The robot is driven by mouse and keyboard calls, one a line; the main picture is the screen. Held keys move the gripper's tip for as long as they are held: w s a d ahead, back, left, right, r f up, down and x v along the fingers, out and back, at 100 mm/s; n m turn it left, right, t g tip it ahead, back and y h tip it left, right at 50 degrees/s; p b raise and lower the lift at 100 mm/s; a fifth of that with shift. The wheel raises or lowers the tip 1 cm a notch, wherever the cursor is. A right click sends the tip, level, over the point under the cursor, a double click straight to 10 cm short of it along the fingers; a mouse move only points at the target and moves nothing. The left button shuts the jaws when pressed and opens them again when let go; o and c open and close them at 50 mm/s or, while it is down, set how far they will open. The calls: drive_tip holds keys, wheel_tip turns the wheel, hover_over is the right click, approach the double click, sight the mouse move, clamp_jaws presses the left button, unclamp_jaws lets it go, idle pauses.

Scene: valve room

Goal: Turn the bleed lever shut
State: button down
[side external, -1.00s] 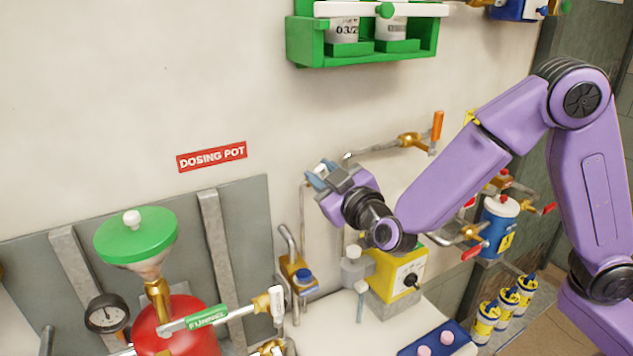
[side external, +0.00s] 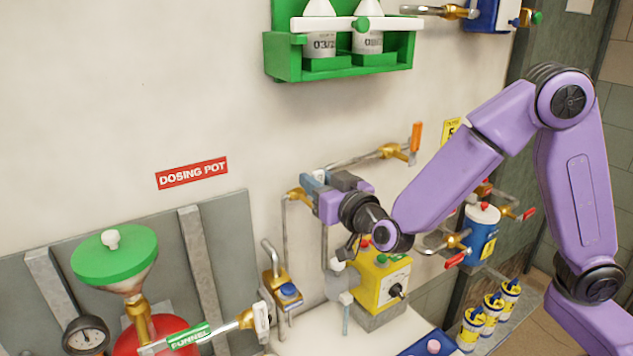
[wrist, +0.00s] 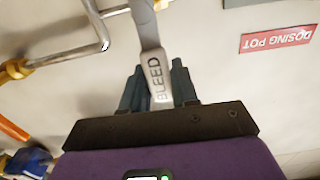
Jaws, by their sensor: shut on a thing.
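The bleed lever (wrist: 160,75) is a grey bar lettered BLEED. In the wrist view it runs from the top edge down between the dark blue-grey fingers of my gripper (wrist: 157,88). The fingers are shut on its lettered end. In the side view my gripper (side external: 312,182) is up against the wall pipework, beside a brass fitting (side external: 296,194). The gripper and purple wrist hide most of the lever there.
A bent pipe (wrist: 98,25) runs close beside the lever. An orange-handled valve (side external: 415,137) sits on the pipe to the right. Below are a yellow pump box (side external: 381,281) and a blue-capped brass fitting (side external: 288,290). The green bottle rack (side external: 340,65) hangs above.

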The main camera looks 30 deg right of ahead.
drive_tip(key=c, duration=0.9)
unclamp_jaws()
drive_tip(key=shift+c, duration=0.2)
drive_tip(key=s, duration=1.7)
drive_tip(key=shift+s, duration=0.25)
drive_tip(key=shift+d, duration=0.15)
